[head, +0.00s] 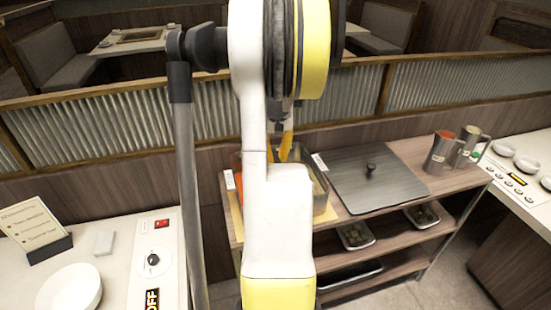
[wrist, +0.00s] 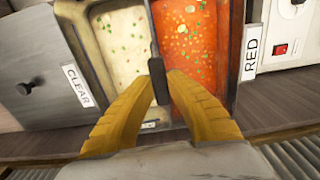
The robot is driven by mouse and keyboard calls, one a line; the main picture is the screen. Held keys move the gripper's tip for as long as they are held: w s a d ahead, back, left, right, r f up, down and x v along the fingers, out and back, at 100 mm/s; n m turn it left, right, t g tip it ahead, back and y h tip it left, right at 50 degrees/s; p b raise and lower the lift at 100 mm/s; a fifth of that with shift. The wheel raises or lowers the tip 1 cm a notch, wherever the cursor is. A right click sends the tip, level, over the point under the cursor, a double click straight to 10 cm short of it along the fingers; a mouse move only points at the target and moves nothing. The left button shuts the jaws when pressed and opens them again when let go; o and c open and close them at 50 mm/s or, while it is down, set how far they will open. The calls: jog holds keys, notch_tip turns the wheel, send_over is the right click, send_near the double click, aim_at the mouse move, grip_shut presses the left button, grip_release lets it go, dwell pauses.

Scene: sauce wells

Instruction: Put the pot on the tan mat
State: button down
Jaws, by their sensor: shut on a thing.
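The pot (head: 322,200) is a rectangular metal vessel with two sides, seen from above in the wrist view (wrist: 92,30). One side holds pale broth and the other red broth, with a dark divider between them. My gripper (wrist: 158,85) has yellow fingers closed on a dark piece at the middle of the pot's near side. The gripper also shows above the pot in the head view (head: 284,155). The tan mat (head: 236,218) shows under and beside the pot. My arm hides much of both, and I cannot tell whether the pot touches the mat.
A dark square lid (head: 385,195) with a knob lies right of the pot. Two metal pitchers (head: 438,155) stand at the shelf's right end. Trays (head: 356,236) sit on the lower shelf. A white counter (head: 125,265) stands at left. A corrugated partition (head: 430,85) runs behind.

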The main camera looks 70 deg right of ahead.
jog(key=shift+f, duration=0.3)
dwell(0.5)
jog(key=shift+c, duration=2.3)
grip_release()
notch_tip(320, 180, up, 11)
jog(key=p, duration=0.7)
jog(key=shift+a, duration=0.1)
